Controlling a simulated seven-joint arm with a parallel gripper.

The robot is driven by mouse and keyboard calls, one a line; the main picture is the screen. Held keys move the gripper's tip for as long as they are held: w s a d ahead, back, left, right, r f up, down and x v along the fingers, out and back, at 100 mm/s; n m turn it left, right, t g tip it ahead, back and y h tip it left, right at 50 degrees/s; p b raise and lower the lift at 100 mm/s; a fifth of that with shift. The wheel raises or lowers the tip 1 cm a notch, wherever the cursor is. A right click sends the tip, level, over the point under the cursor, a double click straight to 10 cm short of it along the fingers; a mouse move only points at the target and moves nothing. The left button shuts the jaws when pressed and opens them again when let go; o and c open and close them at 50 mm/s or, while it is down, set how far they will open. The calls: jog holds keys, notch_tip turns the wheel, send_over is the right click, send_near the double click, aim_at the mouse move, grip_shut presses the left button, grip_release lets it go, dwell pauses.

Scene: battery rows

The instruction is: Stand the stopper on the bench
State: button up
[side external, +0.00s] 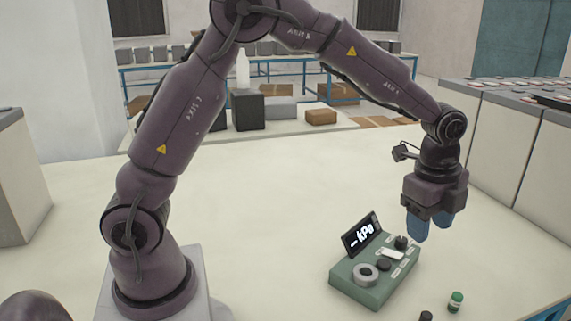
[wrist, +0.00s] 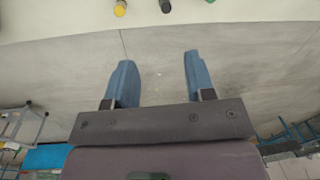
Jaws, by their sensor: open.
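My gripper (side external: 430,223) is open, its two blue fingers pointing down in the air behind and right of the green device. In the wrist view my gripper (wrist: 158,62) has nothing between its fingers. The green device (side external: 343,284) stands on the bench (side external: 250,230), with a tilted "kPa" display, a grey ring (side external: 365,274) and dark round parts (side external: 401,242) on top. I cannot tell which piece is the stopper; a dark round part on the device may be it. Nothing touches the fingers.
A small green-capped vial (side external: 455,301) and a dark-topped one (side external: 426,316) stand at the front right. The wrist view's top edge shows a yellow-topped piece (wrist: 120,9) and a dark one (wrist: 165,6). The bench left of the device is clear.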

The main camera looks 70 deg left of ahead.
jog(key=s+a+r+n+t, duration=0.2)
jog(key=s+a+r+n, duration=0.2)
jog(key=s+r+n, duration=0.6)
jog(key=s+a+r+n+t, duration=0.1)
jog(key=s+n, duration=0.5)
jog(key=s, duration=0.8)
jog(key=shift+s+a+r+t, duration=0.2)
jog(key=shift+a+t, duration=0.5)
jog(key=shift+a, duration=0.1)
